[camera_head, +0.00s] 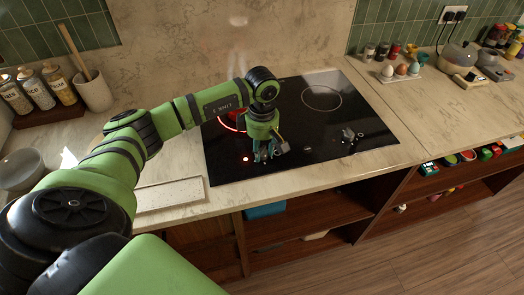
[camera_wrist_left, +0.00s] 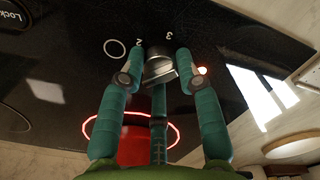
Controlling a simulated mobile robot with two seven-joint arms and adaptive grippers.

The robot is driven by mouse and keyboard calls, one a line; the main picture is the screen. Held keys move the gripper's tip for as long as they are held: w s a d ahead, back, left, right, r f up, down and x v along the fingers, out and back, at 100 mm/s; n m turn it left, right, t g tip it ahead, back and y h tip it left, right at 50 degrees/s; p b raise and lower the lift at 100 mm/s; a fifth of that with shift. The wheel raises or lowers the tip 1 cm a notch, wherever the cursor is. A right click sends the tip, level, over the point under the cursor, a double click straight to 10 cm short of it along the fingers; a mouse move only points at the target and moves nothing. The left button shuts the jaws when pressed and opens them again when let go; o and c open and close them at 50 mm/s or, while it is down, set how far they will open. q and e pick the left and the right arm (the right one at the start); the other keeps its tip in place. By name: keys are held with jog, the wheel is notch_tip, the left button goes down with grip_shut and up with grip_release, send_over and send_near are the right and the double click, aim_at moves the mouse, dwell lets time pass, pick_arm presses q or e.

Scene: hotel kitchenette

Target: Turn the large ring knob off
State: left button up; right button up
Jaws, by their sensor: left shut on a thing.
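The black induction hob (camera_head: 375,128) is set in the marble counter. My left gripper (camera_head: 264,154) reaches down to its front left part. In the left wrist view my left gripper (camera_wrist_left: 152,80) has its fingers closed around a dark and silver knob (camera_wrist_left: 159,66), with the printed marks 2 and 3 beside it. In the head view my gripper hides this knob. A cooking ring (camera_wrist_left: 175,128) glows red behind the gripper, and part of it shows in the head view (camera_head: 228,124). A small red light (camera_head: 245,159) is lit near the knob. My right gripper is not in view.
Another small control (camera_head: 350,134) stands on the hob's right side. A tray with egg cups (camera_head: 400,70) is at the back right, and a white utensil pot (camera_head: 93,92) at the back left. A pale board (camera_head: 170,194) lies left of the hob. The right counter is partly clear.

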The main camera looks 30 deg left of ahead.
aim_at(262, 149)
pick_arm(q)
jog(key=n+b, duration=0.2)
jog(key=n, duration=0.2)
jog(key=shift+f+n, duration=0.15)
jog(key=shift+n, duration=0.15)
jog(key=shift+n+b, duration=1.1)
jog(key=shift+n, duration=1.1)
jog(key=o, duration=1.2)
jog(key=shift+c, duration=0.2)
jog(key=shift+r, duration=0.3)
notch_tip(262, 149, up, 12)
jog(key=shift+f, duration=0.15)
